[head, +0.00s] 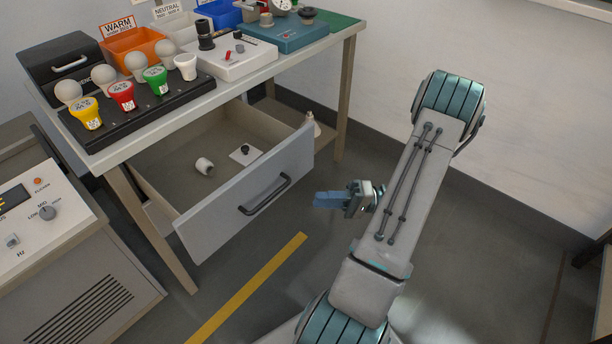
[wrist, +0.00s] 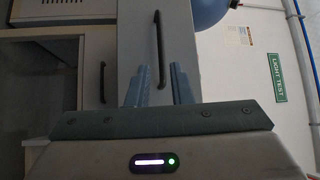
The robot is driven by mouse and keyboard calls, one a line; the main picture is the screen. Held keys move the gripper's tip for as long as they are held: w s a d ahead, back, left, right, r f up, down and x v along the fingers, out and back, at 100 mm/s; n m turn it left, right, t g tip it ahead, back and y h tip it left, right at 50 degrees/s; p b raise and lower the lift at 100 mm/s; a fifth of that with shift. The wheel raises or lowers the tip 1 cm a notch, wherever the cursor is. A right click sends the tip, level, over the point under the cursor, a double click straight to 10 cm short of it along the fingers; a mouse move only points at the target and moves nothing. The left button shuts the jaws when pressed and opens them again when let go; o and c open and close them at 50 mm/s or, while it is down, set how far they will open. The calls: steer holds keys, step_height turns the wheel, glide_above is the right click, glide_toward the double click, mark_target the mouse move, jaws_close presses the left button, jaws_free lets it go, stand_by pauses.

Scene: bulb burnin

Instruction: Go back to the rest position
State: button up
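My gripper (head: 328,200) hangs in the air in front of the bench, right of the open drawer's front (head: 245,205) and apart from its black handle (head: 265,196). In the wrist view my gripper (wrist: 159,85) has its two blue fingers apart with nothing held between them. A dark handle (wrist: 158,50) on a grey panel shows beyond the fingers. My arm is bent, with its links on the right of the head view.
Bulbs stand in a black rack (head: 150,112) on the bench. A control cabinet (head: 75,270) stands at left. Floor around the yellow stripe (head: 245,290) is clear.

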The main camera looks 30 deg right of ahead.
steer(key=s+a+r+n+g+h+p, duration=0.15)
steer(key=a+r+g+h+p, duration=0.25)
steer(key=a+r+g+p, duration=0.4)
steer(key=s+a+r+n+g+h+p, duration=0.15)
steer(key=a+r+g+h+p, duration=0.3)
steer(key=r, duration=0.55)
steer(key=s+a+r+t+h+p, duration=0.1)
steer(key=a+r+t+h+p, duration=0.2)
steer(key=r, duration=0.6)
steer(key=s+a+r+t+h+p, duration=0.1)
steer(key=a+r+t+h+p, duration=0.2)
steer(key=r, duration=0.6)
steer(key=h+p, duration=0.2)
steer(key=h, duration=0.1)
steer(key=shift+r+n, duration=0.15)
steer(key=shift+n, duration=0.25)
